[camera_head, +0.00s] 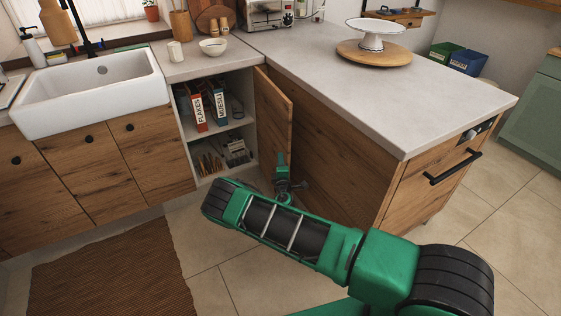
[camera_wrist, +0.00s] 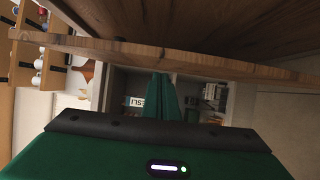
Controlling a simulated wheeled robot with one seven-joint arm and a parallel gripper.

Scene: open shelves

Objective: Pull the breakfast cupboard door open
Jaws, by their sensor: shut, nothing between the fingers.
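The breakfast cupboard (camera_head: 222,153) stands open below the counter corner, and its wooden door (camera_head: 273,112) is swung well out toward the island side. A FLAKES box (camera_head: 196,110) and a MUESLI box (camera_head: 218,102) stand on its upper shelf. My gripper (camera_head: 281,158) is shut and empty, beside the lower part of the door. In the wrist view the shut fingers (camera_wrist: 162,82) point toward the open shelves, and the door's edge (camera_wrist: 150,52) runs across close to them. I cannot tell whether they touch the door. The handle is not clearly visible.
The wooden island side (camera_head: 335,150) stands close to the right of the door. Closed sink cupboards (camera_head: 150,150) are on the left. A brown rug (camera_head: 115,275) lies on the tiled floor at the lower left. The lower shelf holds several small items.

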